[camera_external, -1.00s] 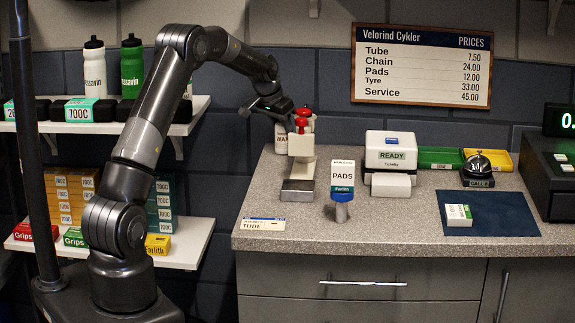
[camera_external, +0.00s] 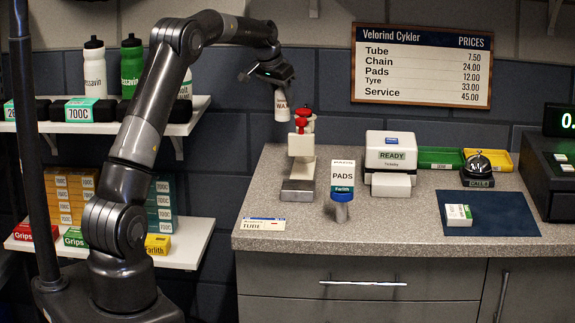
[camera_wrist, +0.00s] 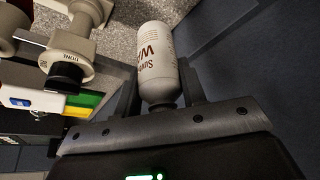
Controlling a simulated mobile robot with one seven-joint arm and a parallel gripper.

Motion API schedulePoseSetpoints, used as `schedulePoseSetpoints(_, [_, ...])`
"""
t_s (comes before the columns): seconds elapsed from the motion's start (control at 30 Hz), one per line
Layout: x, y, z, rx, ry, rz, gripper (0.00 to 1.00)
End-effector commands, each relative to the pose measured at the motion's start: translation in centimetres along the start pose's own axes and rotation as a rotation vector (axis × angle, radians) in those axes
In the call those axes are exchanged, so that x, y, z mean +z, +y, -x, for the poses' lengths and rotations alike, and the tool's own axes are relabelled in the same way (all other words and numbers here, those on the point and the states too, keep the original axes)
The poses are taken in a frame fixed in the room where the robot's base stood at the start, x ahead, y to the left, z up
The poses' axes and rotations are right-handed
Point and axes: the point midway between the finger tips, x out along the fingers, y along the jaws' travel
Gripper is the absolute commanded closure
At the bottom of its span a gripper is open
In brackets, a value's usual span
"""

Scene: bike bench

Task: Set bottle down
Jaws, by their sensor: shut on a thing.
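A small white bottle with dark lettering (camera_external: 281,106) hangs below my gripper (camera_external: 277,86), in the air at the back left of the counter (camera_external: 420,222). In the wrist view the bottle (camera_wrist: 158,55) sits between the two dark fingers of my gripper (camera_wrist: 160,88), which are shut on it near its dark neck. The bottle is roughly upright in the external view and is apart from the counter. Its far side is hidden.
A white device with a red top (camera_external: 303,150) stands just below and right of the bottle. Shelves (camera_external: 200,110) are at left.

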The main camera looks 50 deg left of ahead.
Motion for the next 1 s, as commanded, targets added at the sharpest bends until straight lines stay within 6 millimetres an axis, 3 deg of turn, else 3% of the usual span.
schedulePoseSetpoints(0.17, [-0.7,0.0,1.5,-0.001,0.003,-0.001,0.87])
schedulePoseSetpoints(0.5, [-3.5,-0.1,8.4,-0.003,0.004,-0.001,0.87])
schedulePoseSetpoints(0.7, [-4.5,0.0,10.9,-0.002,0.002,-0.001,0.87])
schedulePoseSetpoints(1.0, [-3.9,7.0,11.5,0.044,0.002,-0.085,0.87])
